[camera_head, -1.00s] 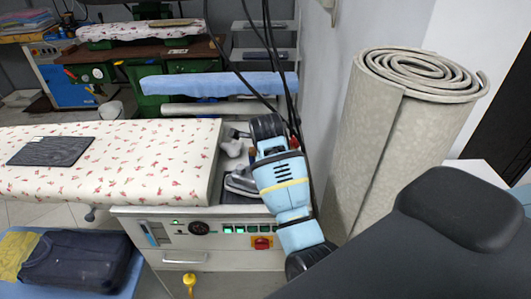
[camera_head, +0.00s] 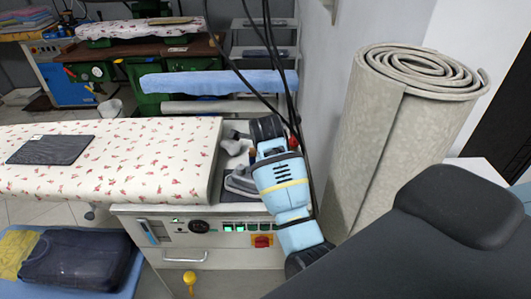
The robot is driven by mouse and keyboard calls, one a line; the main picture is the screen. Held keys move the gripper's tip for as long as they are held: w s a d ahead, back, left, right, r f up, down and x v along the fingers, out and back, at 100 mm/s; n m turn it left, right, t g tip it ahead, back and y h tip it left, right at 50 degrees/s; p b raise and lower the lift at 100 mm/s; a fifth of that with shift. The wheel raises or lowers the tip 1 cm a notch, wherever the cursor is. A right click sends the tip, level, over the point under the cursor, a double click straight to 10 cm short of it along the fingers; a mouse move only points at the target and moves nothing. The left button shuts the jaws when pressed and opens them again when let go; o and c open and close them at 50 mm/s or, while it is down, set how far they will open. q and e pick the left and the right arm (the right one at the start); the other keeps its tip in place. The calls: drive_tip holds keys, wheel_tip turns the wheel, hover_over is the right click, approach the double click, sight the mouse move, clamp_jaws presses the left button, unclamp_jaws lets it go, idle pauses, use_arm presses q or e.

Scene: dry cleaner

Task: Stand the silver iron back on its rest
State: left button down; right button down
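A silver-grey iron (camera_head: 241,181) sits in the recess at the right end of the flower-patterned ironing board. My light blue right arm (camera_head: 284,189) covers its right side. A pale grey shape (camera_head: 236,147) just beyond the iron may be part of my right gripper; its fingers cannot be made out, nor whether they touch the iron. A dark flat pad (camera_head: 50,150) lies on the left of the board; I cannot tell whether it is the rest. My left gripper is not in view.
The flowered board (camera_head: 140,165) is mostly bare. The control panel (camera_head: 200,228) is below the recess. Black cables (camera_head: 290,75) hang behind my arm. A rolled carpet (camera_head: 395,140) stands close on the right. Folded dark clothing (camera_head: 75,260) lies at the lower left.

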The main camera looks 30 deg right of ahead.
drive_tip(key=shift+w+r, duration=0.1)
drive_tip(key=shift+r, duration=0.15)
idle(0.3)
drive_tip(key=c, duration=1.1)
unclamp_jaws()
drive_tip(key=shift+f, duration=0.15)
drive_tip(key=shift+o, duration=0.8)
drive_tip(key=shift+s+f, duration=0.3)
drive_tip(key=shift+f, duration=0.25)
drive_tip(key=o, duration=0.7)
drive_tip(key=shift+r, duration=0.15)
drive_tip(key=shift+c, duration=0.2)
drive_tip(key=shift+w, duration=0.1)
drive_tip(key=shift+r, duration=0.1)
drive_tip(key=shift+r+p, duration=0.3)
drive_tip(key=shift+r, duration=4.2)
